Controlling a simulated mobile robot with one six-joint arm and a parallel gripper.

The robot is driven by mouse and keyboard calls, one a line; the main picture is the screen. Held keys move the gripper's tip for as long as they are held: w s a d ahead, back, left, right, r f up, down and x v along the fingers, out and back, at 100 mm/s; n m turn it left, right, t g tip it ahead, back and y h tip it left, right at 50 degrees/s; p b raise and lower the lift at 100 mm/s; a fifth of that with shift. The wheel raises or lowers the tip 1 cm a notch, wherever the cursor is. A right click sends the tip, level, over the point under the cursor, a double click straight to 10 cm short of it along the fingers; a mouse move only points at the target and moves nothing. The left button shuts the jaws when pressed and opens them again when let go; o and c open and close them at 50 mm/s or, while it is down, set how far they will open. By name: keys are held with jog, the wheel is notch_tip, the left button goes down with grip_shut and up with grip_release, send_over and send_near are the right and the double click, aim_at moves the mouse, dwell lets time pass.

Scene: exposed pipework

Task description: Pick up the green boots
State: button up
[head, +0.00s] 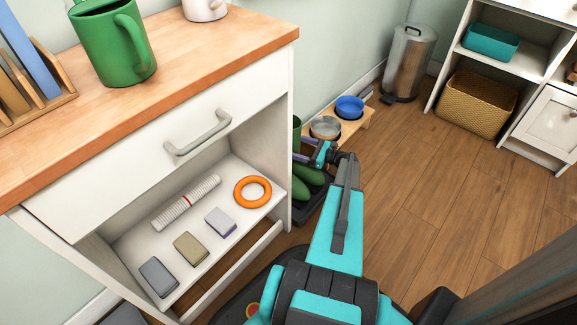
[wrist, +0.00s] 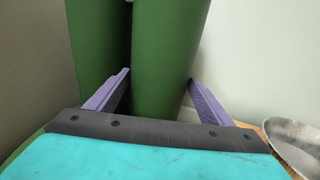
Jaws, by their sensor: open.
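The green boots (head: 303,183) stand on a dark tray (head: 309,207) on the floor beside the cabinet, partly hidden behind the cabinet's side and my arm. In the wrist view, two tall green boot shafts (wrist: 166,55) stand side by side. My gripper (head: 312,146) is at the boots, and its purple fingers also show in the wrist view (wrist: 158,88). The fingers are open, one on each side of the right-hand shaft. The left finger lies in front of the gap between the shafts. I cannot tell whether either finger touches the boot.
A wooden stand (head: 352,131) with a metal bowl (head: 325,127) and a blue bowl (head: 349,107) is just behind my gripper. The white cabinet (head: 285,150) stands close on the left. A trash bin (head: 409,62) stands farther back. The wooden floor at right is clear.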

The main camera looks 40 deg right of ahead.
aim_at(295, 128)
jog(key=c, duration=1.7)
jog(key=shift+r, duration=0.1)
jog(key=shift+c, duration=0.2)
jog(key=shift+r+p, duration=2.05)
jog(key=shift+r, duration=2.95)
